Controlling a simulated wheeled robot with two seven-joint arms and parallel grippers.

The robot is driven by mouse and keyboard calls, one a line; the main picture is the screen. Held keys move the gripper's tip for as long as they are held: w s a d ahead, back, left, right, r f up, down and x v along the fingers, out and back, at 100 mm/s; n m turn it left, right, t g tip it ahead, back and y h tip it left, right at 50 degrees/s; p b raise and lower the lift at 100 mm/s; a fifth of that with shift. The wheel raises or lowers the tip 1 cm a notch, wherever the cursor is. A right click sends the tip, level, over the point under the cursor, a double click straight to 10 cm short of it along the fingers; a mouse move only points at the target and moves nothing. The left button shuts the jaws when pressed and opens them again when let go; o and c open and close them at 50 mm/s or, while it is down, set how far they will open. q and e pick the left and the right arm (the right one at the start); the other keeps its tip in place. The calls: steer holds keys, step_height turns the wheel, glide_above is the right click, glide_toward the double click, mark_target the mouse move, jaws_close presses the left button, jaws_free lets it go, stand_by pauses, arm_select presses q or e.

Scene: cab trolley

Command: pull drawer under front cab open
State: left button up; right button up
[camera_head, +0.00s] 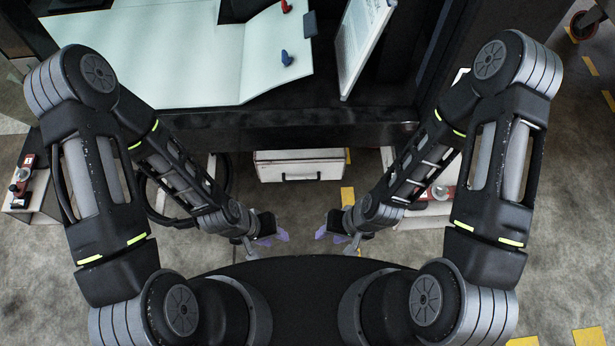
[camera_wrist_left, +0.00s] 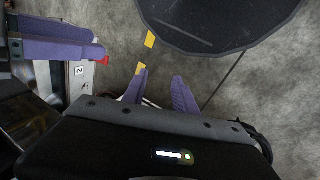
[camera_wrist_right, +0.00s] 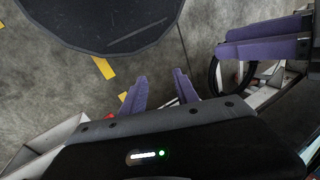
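The white drawer (camera_head: 285,168) sits low under the front of the black cab (camera_head: 290,128). I cannot tell whether the drawer is fully shut. My left gripper (camera_head: 272,229) is in front of the drawer, lower in the picture and apart from it. Its purple fingers stand apart with nothing between them in the left wrist view (camera_wrist_left: 158,88). My right gripper (camera_head: 334,232) is opposite, also apart from the drawer. Its fingers are open and empty in the right wrist view (camera_wrist_right: 160,88).
A pale panel (camera_head: 150,55) and a tilted white board (camera_head: 362,40) are on the cab above. A black ring (camera_head: 222,178) stands left of the drawer. White units with red parts flank it at left (camera_head: 30,185) and right (camera_head: 425,208). Floor before the drawer is clear.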

arm_select(q)
steer(key=shift+f, duration=0.1)
